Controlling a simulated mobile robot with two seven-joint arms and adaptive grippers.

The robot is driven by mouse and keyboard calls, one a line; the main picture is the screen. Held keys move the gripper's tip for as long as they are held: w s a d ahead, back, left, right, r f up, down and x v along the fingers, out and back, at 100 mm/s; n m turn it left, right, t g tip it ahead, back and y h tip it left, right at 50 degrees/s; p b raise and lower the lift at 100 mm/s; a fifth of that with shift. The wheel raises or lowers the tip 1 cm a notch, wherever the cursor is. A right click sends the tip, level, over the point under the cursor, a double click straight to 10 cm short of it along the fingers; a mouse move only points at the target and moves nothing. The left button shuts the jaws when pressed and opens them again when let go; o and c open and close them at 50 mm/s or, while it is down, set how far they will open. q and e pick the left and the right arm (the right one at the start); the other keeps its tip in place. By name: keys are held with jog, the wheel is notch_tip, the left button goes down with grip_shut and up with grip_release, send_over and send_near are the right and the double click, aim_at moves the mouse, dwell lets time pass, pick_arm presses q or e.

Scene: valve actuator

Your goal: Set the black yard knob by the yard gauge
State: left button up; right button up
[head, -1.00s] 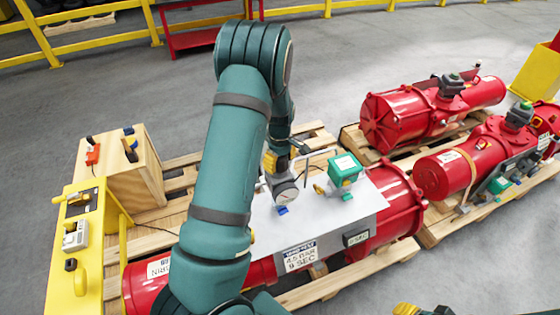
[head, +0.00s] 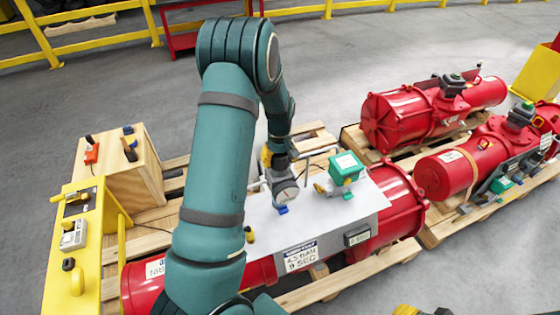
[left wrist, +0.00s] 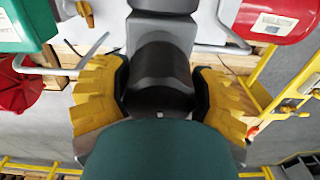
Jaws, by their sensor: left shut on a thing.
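A bit of my right gripper (head: 408,310) shows at the bottom edge.
The panel (head: 345,215) lies on a red actuator (head: 402,205) on a wooden pallet. A green box (head: 346,168) and pipes stand close right of my left gripper. A yellow control stand (head: 92,222) and wooden box (head: 140,170) are left. More red actuators (head: 400,118) lie right.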

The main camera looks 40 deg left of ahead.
pick_arm(q)
jog(key=shift+w+a+r+m, duration=0.1)
jog(key=shift+r+m, duration=0.05)
jog(key=shift+m, duration=0.95)
jog(key=shift+b, duration=0.3)
jog(key=o, duration=1)
jog(key=shift+o, duration=0.8)
notch_tip(320, 180, up, 12)
jog(key=shift+s, duration=0.2)
